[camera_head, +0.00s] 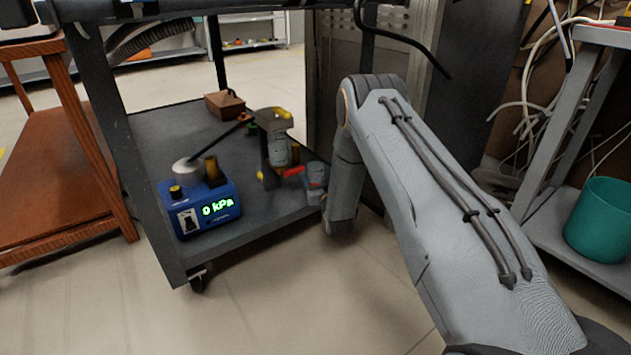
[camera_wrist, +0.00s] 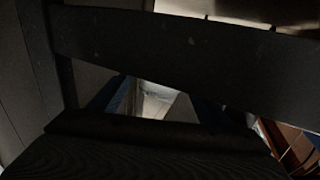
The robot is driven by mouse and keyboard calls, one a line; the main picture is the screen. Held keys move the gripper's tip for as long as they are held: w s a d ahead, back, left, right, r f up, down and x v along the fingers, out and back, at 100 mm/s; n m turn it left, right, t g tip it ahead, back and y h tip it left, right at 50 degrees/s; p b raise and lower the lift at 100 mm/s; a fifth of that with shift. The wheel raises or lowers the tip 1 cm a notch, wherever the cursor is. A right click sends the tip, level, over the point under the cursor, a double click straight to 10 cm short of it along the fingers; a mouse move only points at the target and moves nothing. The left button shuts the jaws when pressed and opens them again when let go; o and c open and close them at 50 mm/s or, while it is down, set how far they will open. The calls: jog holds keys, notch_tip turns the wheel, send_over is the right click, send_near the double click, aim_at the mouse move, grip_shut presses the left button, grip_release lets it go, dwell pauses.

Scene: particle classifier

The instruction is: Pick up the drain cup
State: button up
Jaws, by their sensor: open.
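I cannot single out the drain cup with certainty. In the head view, a blue pump unit (camera_head: 205,210) with a display reading "0 kPa" stands at the front of the cart's lower shelf. A small pale disc-like piece (camera_head: 186,168) and a dark amber upright piece (camera_head: 212,170) show at its top. Behind and right of it is a cluster of grey, yellow and red parts, where machine parts and my wrist are hard to tell apart. In the wrist view, two dark blue-edged finger shapes of my gripper (camera_wrist: 158,103) stand apart with a pale gap between them.
The dark cart (camera_head: 150,130) has a leg close to the pump unit. A brown box (camera_head: 225,104) lies at the shelf's back. An orange-brown cart (camera_head: 55,170) stands left, and a teal bucket (camera_head: 603,220) sits on a shelf at right. A dark bar (camera_wrist: 190,48) crosses the wrist view.

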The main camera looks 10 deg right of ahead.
jog(key=shift+w, duration=0.6)
jog(key=shift+c, duration=0.4)
jog(key=c, duration=1.1)
jog(key=shift+r, duration=0.1)
